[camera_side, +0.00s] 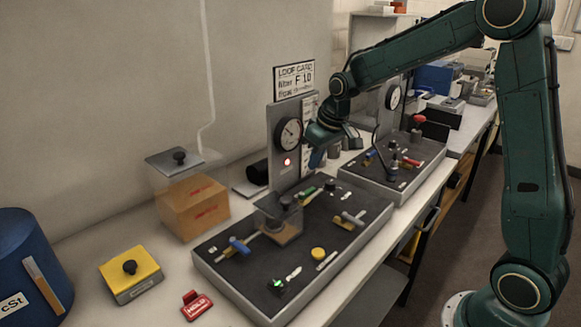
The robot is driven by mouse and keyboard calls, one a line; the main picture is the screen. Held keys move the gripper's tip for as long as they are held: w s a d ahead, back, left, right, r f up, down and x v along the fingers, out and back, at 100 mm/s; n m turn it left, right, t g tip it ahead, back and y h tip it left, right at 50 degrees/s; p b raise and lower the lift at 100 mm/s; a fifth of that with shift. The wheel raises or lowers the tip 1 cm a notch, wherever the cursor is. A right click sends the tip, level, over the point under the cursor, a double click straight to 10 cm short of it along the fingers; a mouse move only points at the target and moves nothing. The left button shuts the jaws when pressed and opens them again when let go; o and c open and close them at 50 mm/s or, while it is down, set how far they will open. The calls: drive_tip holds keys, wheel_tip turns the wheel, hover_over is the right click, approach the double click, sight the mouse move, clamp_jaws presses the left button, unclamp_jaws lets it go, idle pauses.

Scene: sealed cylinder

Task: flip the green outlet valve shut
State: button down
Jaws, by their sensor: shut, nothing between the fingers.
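The near black panel (235,268) carries several coloured handles. A small green handle (306,193) lies near its back edge, close to the gauge board; it looks like the green valve, but it is too small to tell its exact position. My gripper (317,163) is shut and empty. It is in the air beside the gauge board, above and slightly right of the green handle, apart from it.
The gauge board (283,112) has a dial and a lit red lamp (287,161). A blue handle (240,246), a yellow button (318,254) and a lit green button (277,284) are on the near panel. A second panel (425,150) stands behind. A cardboard box (192,209) is left.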

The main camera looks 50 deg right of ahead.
sight(315, 190)
drive_tip(key=shift+x, duration=3.85)
drive_tip(key=shift+s+m+h, duration=0.3)
drive_tip(key=shift+m, duration=0.6)
drive_tip(key=m, duration=0.1)
drive_tip(key=s+m+h, duration=0.1)
drive_tip(key=shift+d+m, duration=0.1)
drive_tip(key=shift+m, duration=0.3)
drive_tip(key=m, duration=0.1)
drive_tip(key=s+m+g+h, duration=0.1)
drive_tip(key=m, duration=0.1)
drive_tip(key=shift+s+m, duration=0.15)
drive_tip(key=shift+m, duration=0.15)
drive_tip(key=m, duration=0.2)
drive_tip(key=s+a+m, duration=0.1)
drive_tip(key=shift+m+g+h, duration=0.3)
drive_tip(key=shift+m+g, duration=0.1)
drive_tip(key=m, duration=0.2)
drive_tip(key=s+m+g, duration=0.1)
drive_tip(key=shift+a+m+h, duration=0.3)
drive_tip(key=shift+a+m, duration=0.1)
drive_tip(key=shift+s+d, duration=0.1)
drive_tip(key=shift+s, duration=0.1)
drive_tip(key=shift+s+d, duration=0.2)
drive_tip(key=shift+s, duration=0.3)
